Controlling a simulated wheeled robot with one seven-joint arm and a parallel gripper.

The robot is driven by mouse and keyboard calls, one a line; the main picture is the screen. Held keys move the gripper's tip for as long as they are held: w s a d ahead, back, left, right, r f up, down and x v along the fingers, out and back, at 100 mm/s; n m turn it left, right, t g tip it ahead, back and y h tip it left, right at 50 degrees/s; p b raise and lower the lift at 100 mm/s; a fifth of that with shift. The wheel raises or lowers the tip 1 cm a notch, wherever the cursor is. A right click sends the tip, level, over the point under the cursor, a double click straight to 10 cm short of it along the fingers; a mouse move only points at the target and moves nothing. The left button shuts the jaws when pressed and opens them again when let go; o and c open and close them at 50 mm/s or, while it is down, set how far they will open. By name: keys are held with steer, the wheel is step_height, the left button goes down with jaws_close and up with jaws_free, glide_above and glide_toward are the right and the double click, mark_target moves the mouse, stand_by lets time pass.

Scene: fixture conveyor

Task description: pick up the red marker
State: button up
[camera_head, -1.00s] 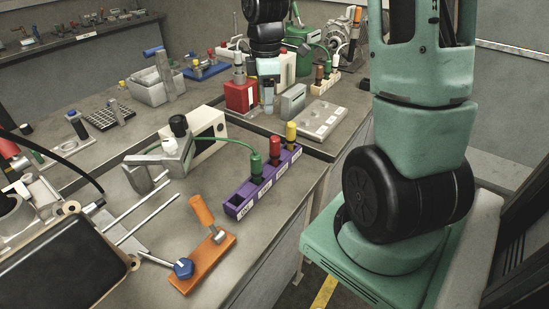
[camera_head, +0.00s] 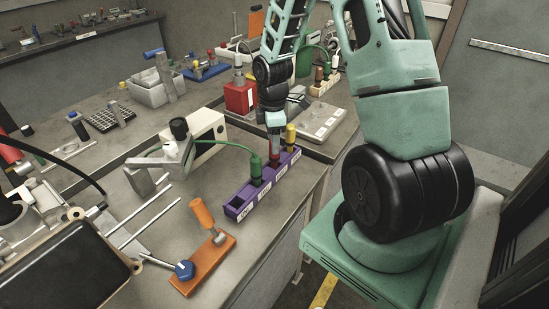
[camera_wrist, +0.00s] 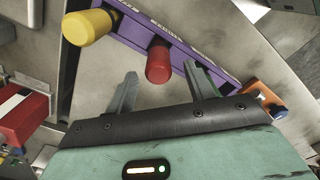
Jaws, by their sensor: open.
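The red marker (camera_head: 274,163) stands upright in a slot of the purple rack (camera_head: 239,209), between a green marker (camera_head: 255,168) and a yellow marker (camera_head: 290,138). My gripper (camera_head: 273,150) is pointed down just over the red marker and hides its upper part in the head view. In the wrist view, the red marker (camera_wrist: 158,62) shows between the spread fingers of my gripper (camera_wrist: 160,74). The fingers are open and I see no contact. The purple rack (camera_wrist: 185,48) runs behind it, with the yellow marker (camera_wrist: 88,27) to the left.
An orange block with an upright handle (camera_head: 203,212) stands in front. A red box (camera_head: 240,97) and a grey plate device (camera_head: 318,120) are behind. The bench edge lies right of the rack.

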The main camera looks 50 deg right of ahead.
mark_target(274, 158)
steer(key=shift+s+d+f+p, duration=0.15)
steer(key=shift+f+p, duration=0.4)
steer(key=shift+f, duration=1.7)
jaws_close()
steer(key=shift+r, duration=0.1)
